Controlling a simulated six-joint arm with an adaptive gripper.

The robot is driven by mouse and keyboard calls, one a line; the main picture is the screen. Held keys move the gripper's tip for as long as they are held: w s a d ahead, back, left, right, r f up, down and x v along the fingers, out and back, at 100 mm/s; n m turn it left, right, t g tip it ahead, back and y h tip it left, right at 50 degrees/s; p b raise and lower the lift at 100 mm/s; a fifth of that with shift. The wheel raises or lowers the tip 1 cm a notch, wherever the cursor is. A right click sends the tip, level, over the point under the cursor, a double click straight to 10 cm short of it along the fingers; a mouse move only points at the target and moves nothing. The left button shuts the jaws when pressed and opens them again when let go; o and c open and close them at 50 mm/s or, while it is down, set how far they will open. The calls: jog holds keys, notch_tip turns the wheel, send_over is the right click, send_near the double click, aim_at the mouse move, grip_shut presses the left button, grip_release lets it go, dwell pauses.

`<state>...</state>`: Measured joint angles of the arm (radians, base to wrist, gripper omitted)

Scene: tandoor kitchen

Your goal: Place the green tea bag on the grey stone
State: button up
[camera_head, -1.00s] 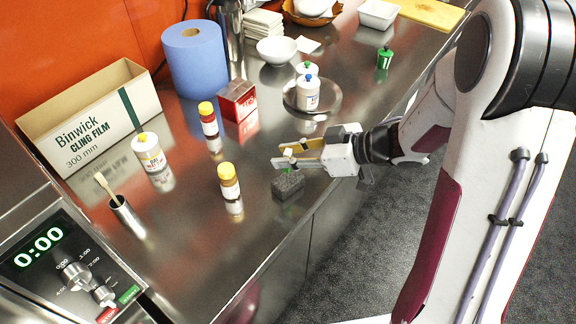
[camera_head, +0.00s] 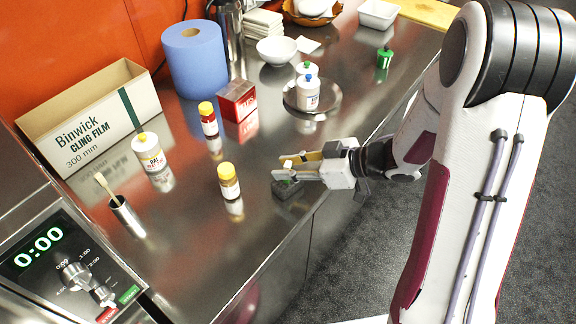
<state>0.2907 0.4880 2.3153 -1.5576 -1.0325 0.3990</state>
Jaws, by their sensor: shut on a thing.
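The grey stone (camera_head: 287,195) is a small dark block on the steel counter near its front edge. My gripper (camera_head: 289,168) is right above it, fingers pointing left, and hides part of its top. The gripper is shut on the green tea bag (camera_head: 288,181), of which only a small green patch shows below the fingers, against the stone. A small white piece shows at the fingertips. I cannot tell whether the tea bag touches the stone.
A yellow-capped jar (camera_head: 229,181) stands just left of the stone. A round metal tray (camera_head: 333,101) with bottles and a red box (camera_head: 237,101) stand behind. The counter (camera_head: 215,240) in front and to the left is clear; its front edge runs close by the stone.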

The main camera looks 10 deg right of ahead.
jog(key=shift+f, duration=0.1)
jog(key=o, duration=0.7)
jog(key=shift+o, duration=0.2)
jog(key=shift+r, duration=0.2)
jog(key=v, duration=1.2)
jog(key=shift+w+f, duration=0.1)
jog(key=shift+d, duration=0.1)
